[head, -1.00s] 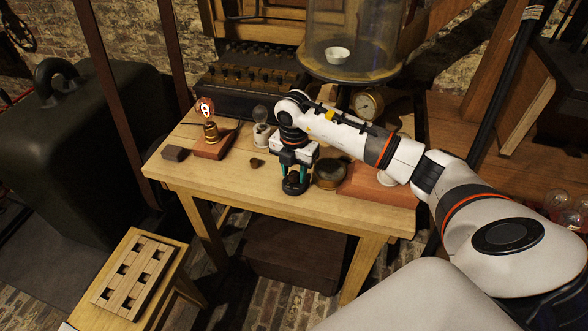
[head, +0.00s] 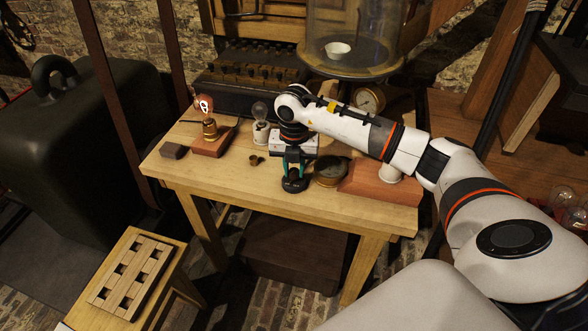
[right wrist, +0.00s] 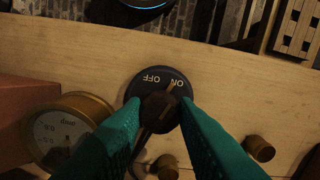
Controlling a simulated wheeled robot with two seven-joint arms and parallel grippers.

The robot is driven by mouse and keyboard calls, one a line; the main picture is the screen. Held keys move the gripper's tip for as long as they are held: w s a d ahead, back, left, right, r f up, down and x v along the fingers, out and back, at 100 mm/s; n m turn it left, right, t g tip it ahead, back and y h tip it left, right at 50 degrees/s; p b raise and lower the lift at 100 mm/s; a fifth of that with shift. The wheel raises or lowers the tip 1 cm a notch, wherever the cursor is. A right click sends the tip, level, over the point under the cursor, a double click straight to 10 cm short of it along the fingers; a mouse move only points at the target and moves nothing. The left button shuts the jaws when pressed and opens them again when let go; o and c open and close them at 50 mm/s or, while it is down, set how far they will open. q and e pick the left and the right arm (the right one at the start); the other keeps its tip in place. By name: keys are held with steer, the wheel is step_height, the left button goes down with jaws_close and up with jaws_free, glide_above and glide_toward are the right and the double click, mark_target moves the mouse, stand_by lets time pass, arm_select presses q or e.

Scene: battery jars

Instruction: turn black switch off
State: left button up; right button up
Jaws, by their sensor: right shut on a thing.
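The black switch (head: 295,186) stands near the front edge of the wooden table, below my right gripper (head: 293,172). In the right wrist view the black switch (right wrist: 143,78) has a round base lettered OFF and ON. The green fingers of my right gripper (right wrist: 161,108) are shut on its dark knob, one on each side. A thin brown pointer shows by the ON lettering. The fingers hide part of the base. My left gripper is not in view.
A round brass gauge (head: 330,172) stands close to the right of the switch, beside a reddish block (head: 365,184). A bulb on a wooden base (head: 213,143) and a small dark block (head: 173,151) are on the left. The table's front left (head: 205,180) is clear.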

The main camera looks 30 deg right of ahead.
mark_target(294, 170)
steer(key=n+b, duration=0.3)
steer(key=n, duration=0.4)
steer(key=n+b, duration=0.1)
steer(key=n, duration=0.2)
steer(key=shift+n, duration=0.4)
steer(key=shift+w+r+n+b, duration=0.1)
steer(key=shift+n+b, duration=0.55)
steer(key=shift+n, duration=0.85)
steer(key=o, duration=1)
step_height(294, 170, up, 12)
steer(key=shift+b, duration=0.35)
